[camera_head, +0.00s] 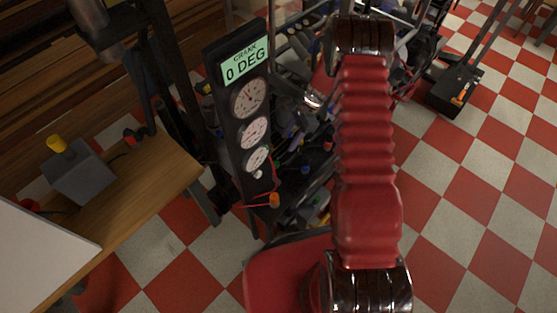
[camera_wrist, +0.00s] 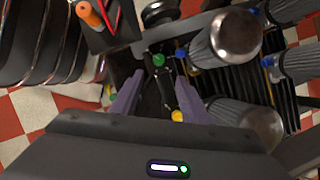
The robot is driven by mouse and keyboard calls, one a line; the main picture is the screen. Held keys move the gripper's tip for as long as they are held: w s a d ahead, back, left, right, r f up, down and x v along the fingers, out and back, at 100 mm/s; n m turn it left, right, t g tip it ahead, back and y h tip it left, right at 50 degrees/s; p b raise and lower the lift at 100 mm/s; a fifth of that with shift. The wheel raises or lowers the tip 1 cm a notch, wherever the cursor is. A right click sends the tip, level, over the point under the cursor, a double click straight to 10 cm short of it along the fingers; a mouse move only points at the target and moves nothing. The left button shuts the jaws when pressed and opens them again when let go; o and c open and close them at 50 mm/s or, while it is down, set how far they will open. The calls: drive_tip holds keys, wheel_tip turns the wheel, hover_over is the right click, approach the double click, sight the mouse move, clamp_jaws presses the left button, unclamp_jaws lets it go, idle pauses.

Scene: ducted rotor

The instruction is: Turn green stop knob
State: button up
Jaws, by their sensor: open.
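The green knob (camera_wrist: 158,59) is a small round cap in the upper middle of the wrist view. It sits in a dark, narrow space among machine parts. My gripper (camera_wrist: 158,76) is open, with one purple-grey finger on each side of the picture's middle. The green knob appears just past the fingertips, between their lines; nothing is held. I cannot tell the exact distance to it. In the head view I cannot make out the green knob, and my red arm hides the gripper.
A gauge panel (camera_head: 237,110) reads "CRANK 0 DEG".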

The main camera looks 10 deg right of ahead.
sight(276, 162)
drive_tip(key=x, duration=1.4)
drive_tip(key=shift+d, duration=0.1)
drive_tip(key=shift+r, duration=0.1)
drive_tip(key=shift+c, duration=0.7)
drive_tip(key=c, duration=0.9)
drive_tip(key=shift+d, duration=0.15)
drive_tip(key=shift+w, duration=0.1)
